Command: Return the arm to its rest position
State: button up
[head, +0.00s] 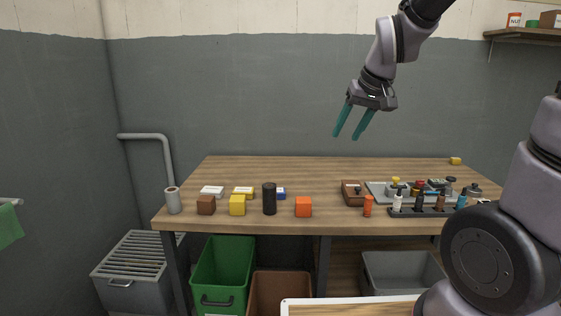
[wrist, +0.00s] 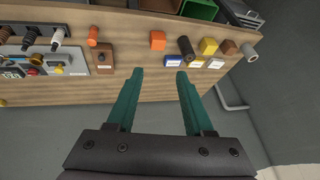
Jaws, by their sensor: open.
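My gripper (head: 351,121) hangs in the air above the back part of the wooden table (head: 310,170), with its two teal fingers pointing down and spread apart. In the wrist view my gripper (wrist: 158,75) has its fingers apart with nothing between them. My arm reaches up and out of the top of the head view. No object touches the fingers.
On the table are an orange cube (head: 303,207), a black cylinder (head: 269,199), a yellow cube (head: 237,205), a brown cube (head: 206,205) and a grey tray (head: 376,192) of parts. A green bin (head: 222,275) stands below. A shelf (head: 525,36) is at upper right.

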jog(key=s+d+r+m+t, duration=0.2)
jog(key=s+d+r+m, duration=0.3)
jog(key=s, duration=0.8)
jog(key=d+r, duration=0.3)
jog(key=shift+h, duration=0.4)
